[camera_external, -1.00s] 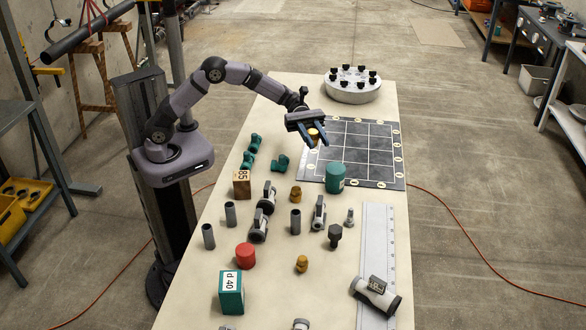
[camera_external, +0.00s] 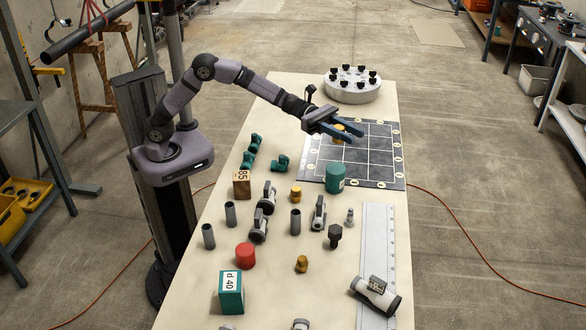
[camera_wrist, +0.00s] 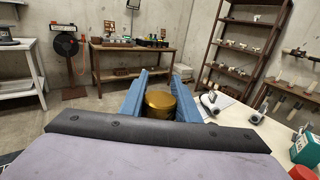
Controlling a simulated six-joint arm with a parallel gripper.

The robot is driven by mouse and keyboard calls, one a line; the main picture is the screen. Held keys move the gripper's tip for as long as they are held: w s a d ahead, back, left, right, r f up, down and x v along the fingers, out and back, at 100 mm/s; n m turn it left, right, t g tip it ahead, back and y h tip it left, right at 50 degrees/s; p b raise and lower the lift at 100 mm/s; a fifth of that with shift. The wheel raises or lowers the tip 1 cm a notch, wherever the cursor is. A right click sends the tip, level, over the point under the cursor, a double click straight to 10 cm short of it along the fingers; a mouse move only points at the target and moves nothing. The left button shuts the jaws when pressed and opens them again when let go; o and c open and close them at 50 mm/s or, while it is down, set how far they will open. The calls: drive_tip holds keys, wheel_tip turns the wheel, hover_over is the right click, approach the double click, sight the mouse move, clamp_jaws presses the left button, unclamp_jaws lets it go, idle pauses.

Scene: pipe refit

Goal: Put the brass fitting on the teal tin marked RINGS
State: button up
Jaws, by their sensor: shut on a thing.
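My gripper (camera_external: 343,130) is shut on a brass fitting (camera_external: 337,136), held above the dark gridded board. In the wrist view the brass fitting (camera_wrist: 160,104) sits between the two blue fingers. The teal tin (camera_external: 335,177) stands upright at the near edge of the board, nearer the camera than my gripper. Its label is too small to read in the external view.
The dark gridded board (camera_external: 380,170) lies under my gripper. A round grey stand with black knobs (camera_external: 352,90) is at the far end. Valves, pipes, other brass fittings (camera_external: 302,264), a wooden block (camera_external: 241,185), a red cylinder (camera_external: 245,256) and a teal box (camera_external: 231,293) crowd the near table.

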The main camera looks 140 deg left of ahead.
wheel_tip(320, 180, down, 10)
drive_tip(key=shift+p, duration=0.4)
idle(0.6)
drive_tip(key=shift+f, duration=0.2)
drive_tip(key=o, duration=1.1)
drive_tip(key=shift+r, duration=0.2)
drive_tip(key=s, duration=0.4)
drive_tip(key=s+d+b, duration=0.1)
drive_tip(key=s, duration=0.3)
drive_tip(key=s+b, duration=0.1)
drive_tip(key=s, duration=0.3)
drive_tip(key=shift+d, duration=0.4)
